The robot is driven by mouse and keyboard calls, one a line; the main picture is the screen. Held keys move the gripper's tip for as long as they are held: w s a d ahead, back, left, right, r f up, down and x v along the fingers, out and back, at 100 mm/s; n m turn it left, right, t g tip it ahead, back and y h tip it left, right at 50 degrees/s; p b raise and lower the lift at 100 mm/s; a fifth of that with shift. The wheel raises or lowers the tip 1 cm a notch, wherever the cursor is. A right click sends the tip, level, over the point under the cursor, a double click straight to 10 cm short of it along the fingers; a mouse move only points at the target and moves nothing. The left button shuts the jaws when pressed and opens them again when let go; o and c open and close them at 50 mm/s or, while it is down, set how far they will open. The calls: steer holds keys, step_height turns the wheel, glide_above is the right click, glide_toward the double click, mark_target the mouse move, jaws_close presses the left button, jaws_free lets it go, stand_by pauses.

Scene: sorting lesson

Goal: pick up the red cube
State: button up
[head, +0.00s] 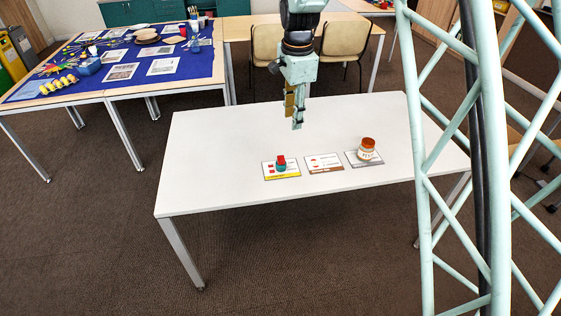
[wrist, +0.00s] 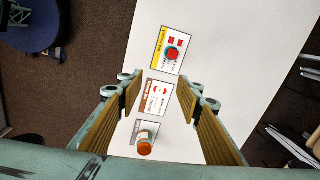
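My gripper (head: 295,115) hangs above the white table, pointing down, clear of the cube. In the wrist view its two fingers are wide apart, with nothing between them, above the middle card. The teal object's exact shape is too small to tell.
The middle card (head: 324,168) is bare. A white jar with an orange-brown lid (head: 367,150) stands on the right card (head: 352,161). The rest of the white table (head: 220,160) is clear. A blue-covered table (head: 120,65) and chairs (head: 345,35) are behind.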

steer(key=w+a+f+m, duration=0.1)
steer(key=w+a+f, duration=0.3)
steer(key=f, duration=0.5)
steer(key=shift+a+m, duration=0.15)
steer(key=shift+m, duration=0.25)
steer(key=shift+s+f, duration=0.1)
steer(key=b, duration=0.2)
glide_above(281, 157)
steer(key=shift+s+f, duration=0.15)
steer(key=shift+f, duration=1.95)
steer(key=shift+s+f, duration=0.1)
steer(key=shift+f, duration=1.95)
steer(key=shift+f, duration=0.15)
steer(key=shift+w+f+b, duration=0.2)
steer(key=shift+f+b, duration=0.35)
steer(key=shift+f, duration=1.9)
steer(key=c, duration=0.8)
